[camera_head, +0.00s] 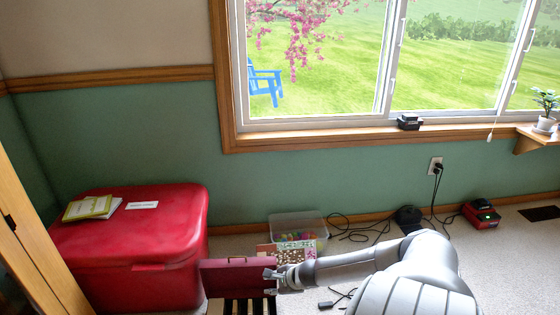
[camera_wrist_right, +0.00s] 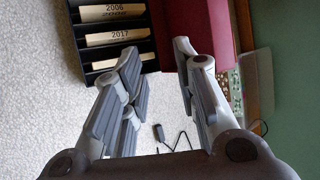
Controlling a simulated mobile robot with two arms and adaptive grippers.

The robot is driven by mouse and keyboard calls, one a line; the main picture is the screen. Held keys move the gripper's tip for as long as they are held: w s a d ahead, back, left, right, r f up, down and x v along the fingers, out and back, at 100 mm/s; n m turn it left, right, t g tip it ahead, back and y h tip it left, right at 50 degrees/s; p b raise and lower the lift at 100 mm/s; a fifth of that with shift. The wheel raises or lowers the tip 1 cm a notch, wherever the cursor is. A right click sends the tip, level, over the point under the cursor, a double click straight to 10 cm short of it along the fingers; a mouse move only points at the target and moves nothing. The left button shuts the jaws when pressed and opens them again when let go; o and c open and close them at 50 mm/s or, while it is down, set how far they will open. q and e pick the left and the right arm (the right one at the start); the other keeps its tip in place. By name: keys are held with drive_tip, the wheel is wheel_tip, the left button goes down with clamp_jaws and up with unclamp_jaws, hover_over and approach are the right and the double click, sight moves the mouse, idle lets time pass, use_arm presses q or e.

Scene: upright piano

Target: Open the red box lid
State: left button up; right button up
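A large red box (camera_head: 130,260) with a rounded lid stands on the floor at the left in the head view; its lid is down. A smaller dark red case (camera_head: 237,277) is to its right. Its lid panel stands up, and its dark slotted inside shows. My right gripper (camera_head: 270,280) is at the right edge of this lid. In the wrist view its fingers (camera_wrist_right: 157,56) are spread apart; I cannot tell whether they touch the lid. My left gripper is not in view.
Booklets (camera_head: 92,207) and a white label (camera_head: 142,205) lie on the large box's lid. A clear bin (camera_head: 312,222) stands behind the case by the wall. Black cables (camera_head: 355,230) and a red device (camera_head: 481,214) are at the right. A wooden panel (camera_head: 35,235) borders the left.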

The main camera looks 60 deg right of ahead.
drive_tip(key=shift+s+a, duration=0.25)
drive_tip(key=shift+s, duration=1)
